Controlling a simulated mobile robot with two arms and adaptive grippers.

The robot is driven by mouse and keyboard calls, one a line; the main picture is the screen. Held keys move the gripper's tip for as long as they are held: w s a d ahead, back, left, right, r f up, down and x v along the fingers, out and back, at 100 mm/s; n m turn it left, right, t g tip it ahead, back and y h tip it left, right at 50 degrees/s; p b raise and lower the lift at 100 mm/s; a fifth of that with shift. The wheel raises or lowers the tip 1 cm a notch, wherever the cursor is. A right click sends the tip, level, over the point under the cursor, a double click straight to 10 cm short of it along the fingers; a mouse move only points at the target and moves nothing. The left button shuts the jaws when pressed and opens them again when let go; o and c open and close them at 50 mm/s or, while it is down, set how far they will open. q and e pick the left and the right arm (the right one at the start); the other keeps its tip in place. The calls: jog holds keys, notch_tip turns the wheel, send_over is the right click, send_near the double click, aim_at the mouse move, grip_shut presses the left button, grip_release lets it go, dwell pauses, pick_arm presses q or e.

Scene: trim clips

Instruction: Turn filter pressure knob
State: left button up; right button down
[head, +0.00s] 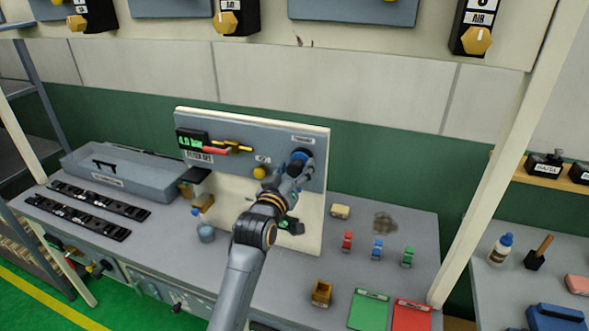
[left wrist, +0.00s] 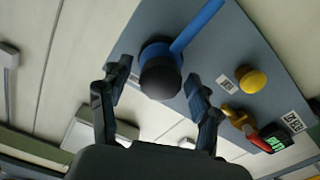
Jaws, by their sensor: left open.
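An upright panel (head: 314,220) stands on the bench with a grey control plate on its upper part. A round black knob with a blue collar and blue bar (left wrist: 160,78) is on the plate; its blue part shows at the plate's right in the head view (head: 303,153). My left gripper (head: 295,168) is in front of it. In the left wrist view the open fingers (left wrist: 157,82) lie either side of the knob; I cannot tell whether they touch it. A yellow knob (head: 260,172) sits to its left, also in the wrist view (left wrist: 253,81). Which knob sets filter pressure is unreadable.
A green-lit display (head: 192,140) and a red-and-yellow lever (head: 232,147) are on the plate's left. A grey tray (head: 130,180) and black strips (head: 85,210) lie left. Red, blue and green clips (head: 377,250) stand right. More yellow knobs (head: 476,40) hang above.

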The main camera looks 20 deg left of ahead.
pick_arm(q)
jog(key=shift+s, duration=0.2)
jog(key=s, duration=1.1)
jog(key=shift+s+a, duration=0.2)
jog(key=shift+s, duration=0.1)
